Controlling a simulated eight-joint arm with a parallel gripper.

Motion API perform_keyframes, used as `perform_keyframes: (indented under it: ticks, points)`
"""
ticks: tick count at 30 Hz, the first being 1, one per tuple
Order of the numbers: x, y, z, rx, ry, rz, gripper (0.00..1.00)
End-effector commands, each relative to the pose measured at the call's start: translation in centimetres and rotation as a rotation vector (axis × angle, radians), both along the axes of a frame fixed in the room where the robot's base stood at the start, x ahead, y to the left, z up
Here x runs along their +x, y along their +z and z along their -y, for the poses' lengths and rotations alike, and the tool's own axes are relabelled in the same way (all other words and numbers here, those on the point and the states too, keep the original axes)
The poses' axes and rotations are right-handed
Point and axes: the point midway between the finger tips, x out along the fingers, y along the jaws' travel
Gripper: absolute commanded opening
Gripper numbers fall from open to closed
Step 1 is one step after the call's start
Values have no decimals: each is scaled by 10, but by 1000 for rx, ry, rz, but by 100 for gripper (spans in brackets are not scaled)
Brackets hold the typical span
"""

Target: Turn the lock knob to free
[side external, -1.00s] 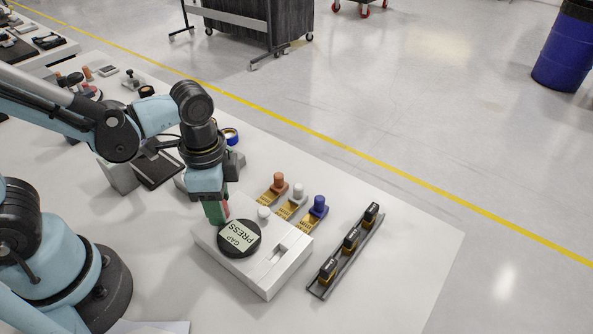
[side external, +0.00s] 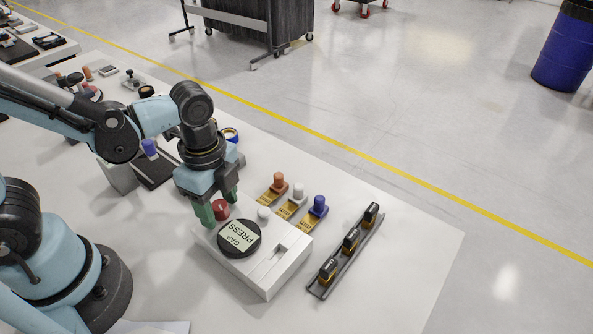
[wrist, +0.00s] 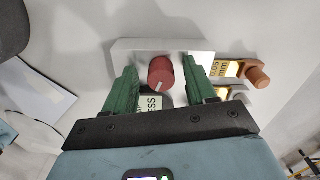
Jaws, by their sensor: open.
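The lock knob is a red cylinder (side external: 220,209) at the back left corner of the white fixture (side external: 262,270). In the wrist view the red knob (wrist: 160,73) shows a pale line on its side, slanting down toward the black cap. My gripper (side external: 217,205) is open, its green fingers on either side of the knob. In the wrist view my gripper (wrist: 160,65) has a gap between each finger and the knob.
Orange (side external: 279,180), white (side external: 298,191) and blue (side external: 318,206) pegs on brass tags stand behind the fixture. A rail (side external: 342,258) with three dark blocks lies to the right. A blue-violet piece (side external: 149,147) stands on a dark plate at left. The front right tabletop is clear.

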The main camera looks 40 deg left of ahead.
Motion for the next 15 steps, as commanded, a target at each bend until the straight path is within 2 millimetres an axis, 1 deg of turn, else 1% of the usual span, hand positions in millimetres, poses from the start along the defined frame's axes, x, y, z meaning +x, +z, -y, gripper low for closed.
perform_keyframes:
  ticks: [4,15]
  points:
    - [1,1,0,1,-153,2,56]
    - [1,47,-1,1,-140,2,56]
